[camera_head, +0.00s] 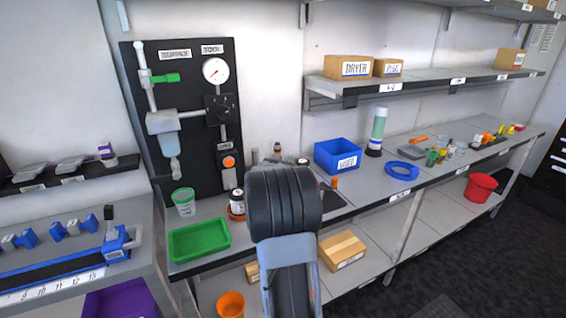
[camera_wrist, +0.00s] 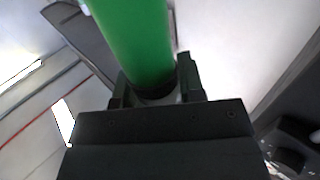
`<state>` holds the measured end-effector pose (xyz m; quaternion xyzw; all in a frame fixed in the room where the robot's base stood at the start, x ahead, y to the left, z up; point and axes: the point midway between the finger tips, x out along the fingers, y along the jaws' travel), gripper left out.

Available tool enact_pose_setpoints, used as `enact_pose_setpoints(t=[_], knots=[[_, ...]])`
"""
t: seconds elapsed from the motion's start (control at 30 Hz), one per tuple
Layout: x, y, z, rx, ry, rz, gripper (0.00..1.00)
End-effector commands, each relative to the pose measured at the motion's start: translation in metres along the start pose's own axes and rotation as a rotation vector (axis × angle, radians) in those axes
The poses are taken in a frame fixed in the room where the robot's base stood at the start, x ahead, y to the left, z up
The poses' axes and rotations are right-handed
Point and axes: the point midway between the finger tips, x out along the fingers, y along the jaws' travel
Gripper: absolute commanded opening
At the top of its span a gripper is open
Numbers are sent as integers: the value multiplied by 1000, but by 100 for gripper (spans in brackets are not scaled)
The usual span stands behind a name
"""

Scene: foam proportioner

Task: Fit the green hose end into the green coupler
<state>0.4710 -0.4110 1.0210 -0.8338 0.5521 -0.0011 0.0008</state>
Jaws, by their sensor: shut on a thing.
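My gripper (camera_wrist: 155,84) is shut on a smooth green cylinder (camera_wrist: 135,35), which looks like the green hose end. The cylinder runs out of the top of the wrist view, so its far tip is hidden. A black band shows at its base between the fingers. In the head view my arm hides the gripper and the held piece. The green coupler (camera_head: 165,77) appears as a short green horizontal piece on the black panel (camera_head: 190,130) at the upper left. The wrist view does not show the coupler, so I cannot tell its distance from the held piece.
The panel also holds a gauge (camera_head: 215,70) and a clear-bodied unit (camera_head: 167,135). A shelf (camera_head: 430,82) juts out at the upper right.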

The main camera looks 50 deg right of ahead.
Motion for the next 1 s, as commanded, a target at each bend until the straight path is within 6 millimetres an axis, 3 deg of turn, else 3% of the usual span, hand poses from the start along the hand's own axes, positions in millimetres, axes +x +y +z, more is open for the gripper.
enact_pose_setpoints(t=[0.07,0.1,0.33,0.67,1.0], knots=[[0,0,-1,0,1,0,0],[0,0,0,0,0,0,39],[0,0,-1,0,0,0,61],[-5,0,-1,0,0,0,62],[-63,0,-1,-1,1,-3,62]])
